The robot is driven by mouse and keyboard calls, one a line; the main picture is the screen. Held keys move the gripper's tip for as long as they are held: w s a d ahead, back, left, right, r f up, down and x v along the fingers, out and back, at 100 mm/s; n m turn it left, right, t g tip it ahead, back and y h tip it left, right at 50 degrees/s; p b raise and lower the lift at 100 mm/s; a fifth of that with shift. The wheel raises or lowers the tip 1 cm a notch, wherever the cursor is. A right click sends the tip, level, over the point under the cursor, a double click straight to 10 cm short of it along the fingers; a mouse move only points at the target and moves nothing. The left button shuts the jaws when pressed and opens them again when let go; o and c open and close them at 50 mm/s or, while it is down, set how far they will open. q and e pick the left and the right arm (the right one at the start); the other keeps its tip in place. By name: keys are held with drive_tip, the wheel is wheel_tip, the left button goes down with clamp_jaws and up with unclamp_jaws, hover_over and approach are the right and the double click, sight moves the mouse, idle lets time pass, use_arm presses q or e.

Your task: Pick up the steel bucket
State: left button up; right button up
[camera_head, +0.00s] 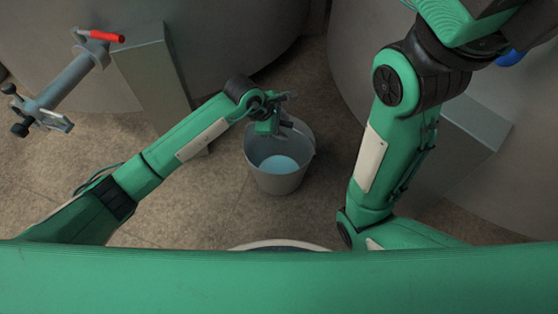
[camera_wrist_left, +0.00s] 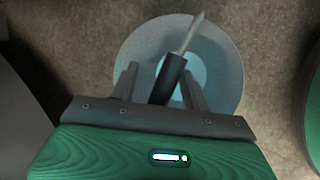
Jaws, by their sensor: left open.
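The grey steel bucket (camera_head: 278,184) stands upright on the floor in the middle of the head view, with something pale blue inside. It also shows below my gripper in the left wrist view (camera_wrist_left: 226,62). My left gripper (camera_head: 272,118) is over the bucket's far side. In the left wrist view its two fingers are apart. The bucket's handle, with a dark grip (camera_wrist_left: 168,80) and a light strap running towards the rim, shows between them. Whether a finger touches the grip I cannot tell; the handle's other end is hidden behind the gripper body. My right gripper is out of view.
Large grey tanks (camera_head: 225,45) stand behind the bucket, with grey supports (camera_head: 155,80) on both sides. A pipe with a red-handled valve (camera_head: 70,78) sticks out at upper left. A blue knob (camera_head: 510,58) shows at upper right. Tiled floor around the bucket is clear.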

use_arm(q)
drive_tip(key=shift+c, duration=0.5)
clamp_jaws()
drive_tip(key=shift+d, duration=0.1)
idle(0.8)
